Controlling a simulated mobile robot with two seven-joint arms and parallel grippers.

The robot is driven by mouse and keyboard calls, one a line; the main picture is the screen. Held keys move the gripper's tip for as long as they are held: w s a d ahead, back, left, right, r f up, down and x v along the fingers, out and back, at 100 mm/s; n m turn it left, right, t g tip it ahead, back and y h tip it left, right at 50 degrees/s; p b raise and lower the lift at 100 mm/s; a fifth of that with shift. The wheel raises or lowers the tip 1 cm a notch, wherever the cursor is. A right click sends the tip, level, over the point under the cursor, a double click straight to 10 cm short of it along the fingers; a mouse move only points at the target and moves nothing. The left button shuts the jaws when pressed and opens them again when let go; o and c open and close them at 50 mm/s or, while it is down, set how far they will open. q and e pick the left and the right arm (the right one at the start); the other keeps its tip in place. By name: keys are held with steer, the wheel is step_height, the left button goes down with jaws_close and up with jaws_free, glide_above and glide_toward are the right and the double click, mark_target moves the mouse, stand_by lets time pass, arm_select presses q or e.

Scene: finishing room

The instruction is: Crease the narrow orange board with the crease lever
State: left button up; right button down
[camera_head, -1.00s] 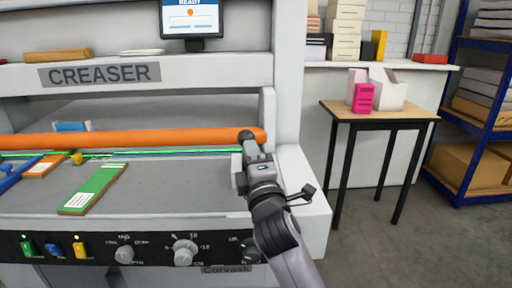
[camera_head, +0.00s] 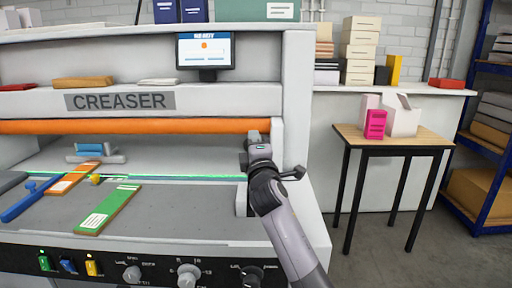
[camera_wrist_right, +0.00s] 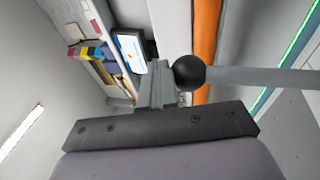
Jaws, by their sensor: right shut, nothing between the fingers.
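The narrow orange board (camera_head: 75,178) lies at the left on the creaser bed, with a white label on it. Its far end is near the green light line. The crease lever's black ball knob (camera_wrist_right: 190,72) shows in the right wrist view, with its grey rod (camera_wrist_right: 260,77) running right. My right gripper (camera_head: 257,150) is at the right end of the orange bar (camera_head: 130,126). Its fingers are shut and empty, close beside the knob; I cannot tell whether they touch it. The bar stands raised above the bed. My left gripper is out of view.
A green board (camera_head: 108,209) lies right of the orange one, and a blue bar (camera_head: 32,200) lies left. The monitor (camera_head: 205,52) reads READY. A side table (camera_head: 395,137) with a pink box (camera_head: 375,124) stands at right. The bed's right half is clear.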

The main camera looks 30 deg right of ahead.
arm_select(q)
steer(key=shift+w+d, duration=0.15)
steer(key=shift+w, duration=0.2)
arm_select(e)
steer(key=shift+w+d, duration=0.5)
steer(key=shift+w, duration=0.25)
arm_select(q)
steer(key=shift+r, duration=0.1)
arm_select(e)
steer(key=shift+r, duration=0.15)
